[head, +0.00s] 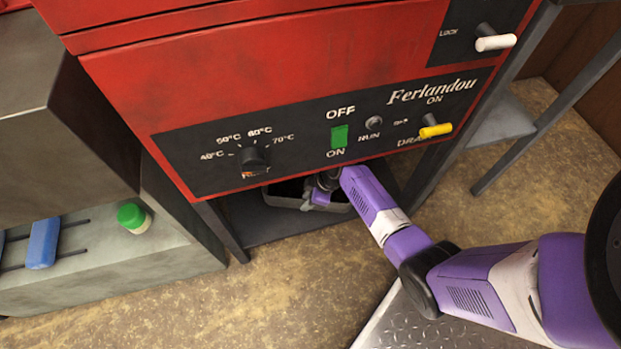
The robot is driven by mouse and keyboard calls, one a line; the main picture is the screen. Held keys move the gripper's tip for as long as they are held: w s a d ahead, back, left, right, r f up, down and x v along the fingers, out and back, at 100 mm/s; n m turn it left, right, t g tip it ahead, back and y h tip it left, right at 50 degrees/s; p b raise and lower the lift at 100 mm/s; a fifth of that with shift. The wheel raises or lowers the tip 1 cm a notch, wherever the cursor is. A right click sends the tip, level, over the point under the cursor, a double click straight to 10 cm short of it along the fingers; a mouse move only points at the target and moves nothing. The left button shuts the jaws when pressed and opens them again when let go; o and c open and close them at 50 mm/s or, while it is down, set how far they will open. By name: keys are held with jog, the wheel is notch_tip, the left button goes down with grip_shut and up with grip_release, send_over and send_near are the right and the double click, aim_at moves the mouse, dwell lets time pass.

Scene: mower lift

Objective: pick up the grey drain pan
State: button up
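The grey drain pan (284,203) sits on a dark low shelf (265,231) under the red machine. Its front rim and part of its dark inside show; the machine's front panel and my arm hide the rest. My purple arm reaches in below the panel. My gripper (314,203) is at the pan's front rim, partly hidden by the arm's last link and in shadow. I cannot tell whether its fingers are shut on the rim or only beside it.
The red machine's panel (300,150) hangs low over the pan, with a dark knob, a green switch and a yellow handle (436,130). Dark legs flank the shelf.

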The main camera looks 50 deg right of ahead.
jog(key=shift+w+f+b, duration=0.15)
jog(key=shift+f+b, duration=0.15)
jog(key=shift+f, duration=0.3)
grip_shut()
dwell(0.9)
jog(key=shift+r, duration=0.1)
